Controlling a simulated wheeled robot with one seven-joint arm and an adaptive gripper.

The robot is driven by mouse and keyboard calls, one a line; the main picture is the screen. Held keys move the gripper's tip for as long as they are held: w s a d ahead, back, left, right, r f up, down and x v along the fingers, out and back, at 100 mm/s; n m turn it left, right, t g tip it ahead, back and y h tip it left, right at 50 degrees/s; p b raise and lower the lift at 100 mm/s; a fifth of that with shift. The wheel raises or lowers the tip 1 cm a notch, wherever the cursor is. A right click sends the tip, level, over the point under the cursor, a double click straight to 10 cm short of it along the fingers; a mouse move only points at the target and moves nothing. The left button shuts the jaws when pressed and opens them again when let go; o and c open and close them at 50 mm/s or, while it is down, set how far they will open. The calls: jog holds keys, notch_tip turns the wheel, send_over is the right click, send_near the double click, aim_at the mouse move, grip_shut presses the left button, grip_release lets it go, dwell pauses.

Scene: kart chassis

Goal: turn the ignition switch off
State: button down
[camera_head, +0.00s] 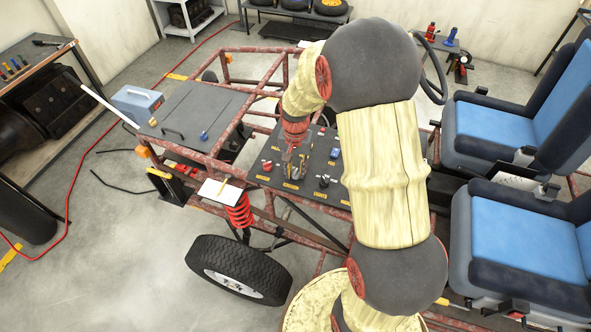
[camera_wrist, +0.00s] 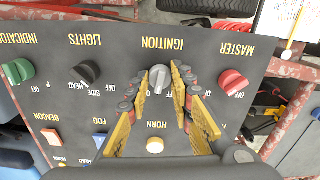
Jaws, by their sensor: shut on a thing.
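The dark switch panel (camera_head: 268,172) is on the kart frame, below my arm. In the wrist view the panel appears upside down. The grey ignition knob (camera_wrist: 159,77) is under the word IGNITION, between my two fingertips. My gripper (camera_wrist: 161,82) is shut on this knob, with one yellow-padded finger on each side. The knob's grip runs roughly up and down in that view. The fingers hide part of the markings around it. In the head view my gripper (camera_head: 296,146) is on the panel, and the ignition knob is too small to tell.
The red master knob (camera_wrist: 233,83) is just right of my fingers, and the black lights knob (camera_wrist: 87,73) is to their left. The pale horn button (camera_wrist: 155,146) lies between the fingers' rear parts. A green indicator knob (camera_wrist: 18,71) and red beacon switch (camera_wrist: 50,137) are farther left.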

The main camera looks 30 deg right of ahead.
aim_at(295, 171)
jog(key=n, duration=0.3)
jog(key=shift+n, duration=2.2)
jog(key=c, duration=1.6)
grip_release()
jog(key=shift+o, duration=0.2)
jog(key=shift+r, duration=0.1)
notch_tip(295, 171, up, 12)
